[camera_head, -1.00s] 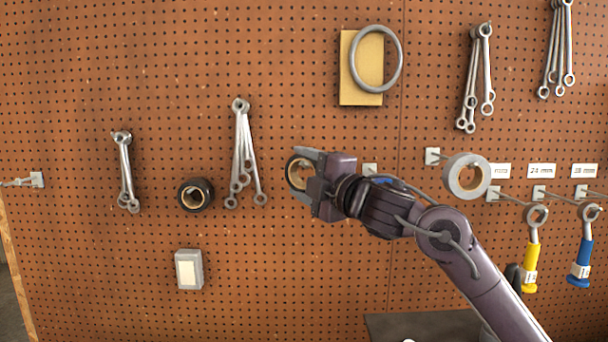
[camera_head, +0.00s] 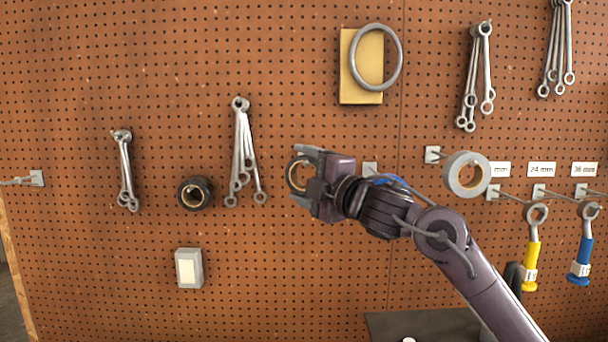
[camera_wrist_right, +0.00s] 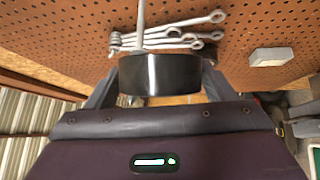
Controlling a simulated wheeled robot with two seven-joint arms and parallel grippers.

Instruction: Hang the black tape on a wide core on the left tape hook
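A black tape roll with a wide tan core (camera_head: 297,174) is between the fingers of my right gripper (camera_head: 303,176), in front of the pegboard. In the right wrist view the black tape (camera_wrist_right: 160,76) fills the gap between both fingers. A pale metal rod (camera_wrist_right: 140,25) runs down behind the tape there; I cannot tell whether it enters the core. A hook plate (camera_head: 369,168) shows just right of the gripper; its rod is hidden. Another black tape roll (camera_head: 195,193) with a narrower core is on the board to the left. My left gripper is not in view.
Wrenches (camera_head: 242,155) hang between the two black tapes, close to my right gripper's left. A grey tape (camera_head: 452,174) hangs on a hook to the right. A grey ring (camera_head: 352,64) hangs above. A white-faced box (camera_head: 189,268) is below left. The board below the gripper is clear.

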